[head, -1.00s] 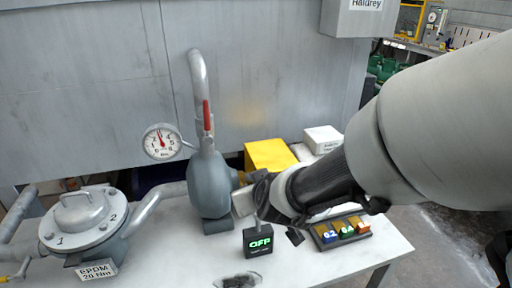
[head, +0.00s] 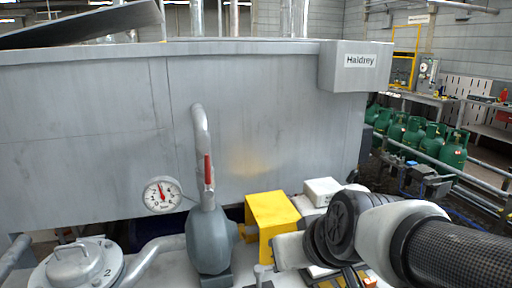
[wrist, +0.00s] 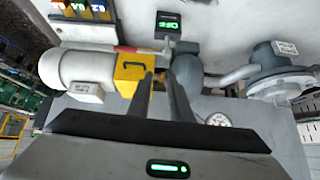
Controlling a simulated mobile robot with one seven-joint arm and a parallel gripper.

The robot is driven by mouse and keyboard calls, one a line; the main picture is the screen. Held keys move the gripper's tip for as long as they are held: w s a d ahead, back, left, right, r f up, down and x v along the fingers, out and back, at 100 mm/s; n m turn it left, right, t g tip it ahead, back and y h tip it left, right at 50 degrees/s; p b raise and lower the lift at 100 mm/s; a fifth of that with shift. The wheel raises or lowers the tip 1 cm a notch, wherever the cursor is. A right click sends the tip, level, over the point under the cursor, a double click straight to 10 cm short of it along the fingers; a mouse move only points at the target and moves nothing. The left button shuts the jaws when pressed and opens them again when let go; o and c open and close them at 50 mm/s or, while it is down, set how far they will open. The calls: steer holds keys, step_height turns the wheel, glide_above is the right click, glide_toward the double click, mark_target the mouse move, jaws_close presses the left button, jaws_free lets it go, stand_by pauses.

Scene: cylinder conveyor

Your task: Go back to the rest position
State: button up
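My gripper (wrist: 160,78) shows in the wrist view as two dark fingers with a gap between them, and nothing is held in the gap. Behind the fingertips are a yellow guard (wrist: 130,72) and a grey pump (wrist: 185,75). In the head view my arm reaches in from the right above the bench, just right of the yellow guard (head: 272,212) and the pump (head: 209,242). The fingers cannot be made out in the head view.
A pressure gauge (head: 162,195) and a lidded vessel (head: 75,265) stand at left. A white motor (wrist: 75,68) adjoins the guard. A large grey tank (head: 100,120) stands behind. Green gas cylinders (head: 453,150) are at right.

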steer(key=s+d+r+m+g+h, duration=0.2)
steer(key=s+d+m, duration=0.1)
steer(key=s+d, duration=0.45)
step_height(320, 180, up, 13)
steer(key=s+p, duration=0.1)
steer(key=p, duration=1.2)
steer(key=shift+f, duration=0.2)
